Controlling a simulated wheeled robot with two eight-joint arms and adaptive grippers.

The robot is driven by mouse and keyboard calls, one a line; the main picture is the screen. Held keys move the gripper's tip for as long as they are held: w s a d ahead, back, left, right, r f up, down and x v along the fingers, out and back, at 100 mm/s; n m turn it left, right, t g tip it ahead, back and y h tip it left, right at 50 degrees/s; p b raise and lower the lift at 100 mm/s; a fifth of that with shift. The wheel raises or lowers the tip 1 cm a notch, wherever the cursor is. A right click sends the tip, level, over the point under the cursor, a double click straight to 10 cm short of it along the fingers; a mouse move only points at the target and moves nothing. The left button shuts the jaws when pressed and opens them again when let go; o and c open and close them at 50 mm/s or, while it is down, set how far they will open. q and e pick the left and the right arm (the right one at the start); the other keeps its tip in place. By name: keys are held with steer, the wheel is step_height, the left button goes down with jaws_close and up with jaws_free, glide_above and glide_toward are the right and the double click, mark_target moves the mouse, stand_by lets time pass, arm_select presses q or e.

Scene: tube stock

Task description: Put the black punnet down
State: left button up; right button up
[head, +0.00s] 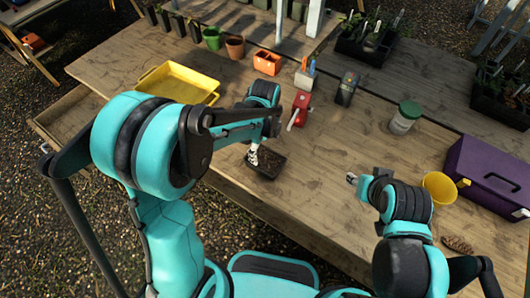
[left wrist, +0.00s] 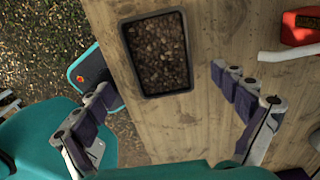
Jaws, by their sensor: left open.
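The black punnet (head: 268,176), filled with brown soil-like bits, sits on the wooden table near its front edge. It also shows in the left wrist view (left wrist: 166,94), upright and apart from both fingers. My left gripper (head: 253,156) is open and empty, close over the punnet's left end in the head view. In the left wrist view its spread fingers (left wrist: 160,82) stand to either side of the punnet. My right gripper (head: 353,179) is over the table to the right, away from the punnet; its fingers are too small to judge.
A yellow tray (head: 215,99) lies at the back left. A red tool (head: 300,107), a dark upright object (head: 347,88) and a white jar with a green lid (head: 403,120) stand behind the punnet. A yellow pot (head: 440,187) and purple toolbox (head: 485,178) are at right.

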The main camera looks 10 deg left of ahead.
mark_target(265, 159)
arm_select(q)
steer(key=s+a+r+n+t, duration=0.3)
steer(key=s+r+n, duration=0.3)
steer(key=n, duration=0.5)
steer(key=s+a+r+n+t+p, duration=0.1)
steer(key=s+a+r+n+t, duration=0.3)
steer(key=s+r+n, duration=0.3)
steer(key=shift+a+r+n, duration=0.3)
steer(key=shift+r+n, duration=0.25)
steer(key=shift+n, duration=1.65)
